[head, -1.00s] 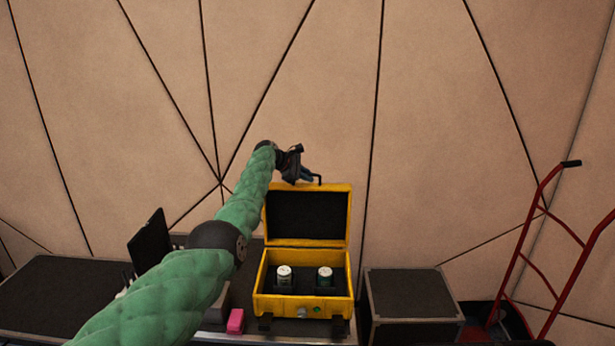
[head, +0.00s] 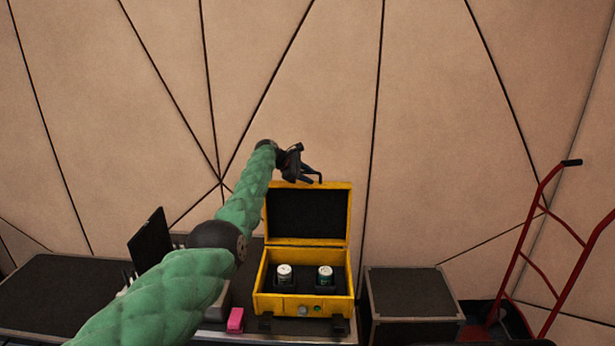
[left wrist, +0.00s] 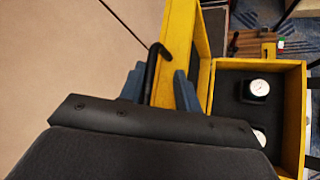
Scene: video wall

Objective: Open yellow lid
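The yellow case (head: 265,303) stands on a dark surface. Its yellow lid (head: 299,242) is raised and stands about upright at the back, with the dark lining facing me. My right gripper is in neither view.
A pink block (head: 235,320) lies left of the case. A dark box (head: 411,295) stands to the right, then a red hand truck (head: 547,245). A black screen (head: 150,240) stands at the left. A beige panelled wall closes the back.

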